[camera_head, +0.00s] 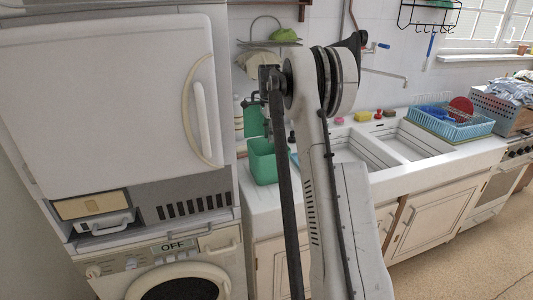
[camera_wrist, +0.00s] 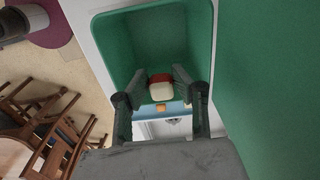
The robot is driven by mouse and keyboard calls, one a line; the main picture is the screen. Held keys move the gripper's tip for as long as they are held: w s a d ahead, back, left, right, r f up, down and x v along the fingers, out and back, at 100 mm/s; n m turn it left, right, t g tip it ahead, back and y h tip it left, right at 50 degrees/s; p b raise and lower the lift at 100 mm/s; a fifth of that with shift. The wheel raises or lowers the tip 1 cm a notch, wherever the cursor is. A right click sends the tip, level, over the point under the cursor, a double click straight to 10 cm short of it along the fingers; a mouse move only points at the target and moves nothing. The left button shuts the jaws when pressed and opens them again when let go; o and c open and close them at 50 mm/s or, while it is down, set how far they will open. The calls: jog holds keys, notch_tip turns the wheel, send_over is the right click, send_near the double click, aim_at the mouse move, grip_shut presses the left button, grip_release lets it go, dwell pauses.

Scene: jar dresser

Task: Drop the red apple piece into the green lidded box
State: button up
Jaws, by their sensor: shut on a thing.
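The red apple piece (camera_wrist: 160,88) shows a red side and a pale cut face in the wrist view. My gripper (camera_wrist: 162,82) is shut on it, with one dark finger on each side. The piece appears over the opening of the green box (camera_wrist: 110,40), near its lower edge in the picture; its height above the box is hard to tell. The box is open, and its green lid (camera_wrist: 265,80) stands raised at the right. In the head view, the box (camera_head: 263,163) stands on the counter with the lid (camera_head: 253,118) upright behind it. The apple piece is hidden there.
A white sink (camera_head: 410,142) and a blue dish rack (camera_head: 452,122) are right of the box. Small coloured items line the wall behind the sink. Wooden chairs (camera_wrist: 45,125) show on the floor in the wrist view.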

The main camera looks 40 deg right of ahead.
jog(key=shift+f, duration=1.05)
jog(key=o, duration=1)
jog(key=shift+r, duration=0.1)
notch_tip(320, 180, up, 12)
jog(key=shift+f, duration=0.1)
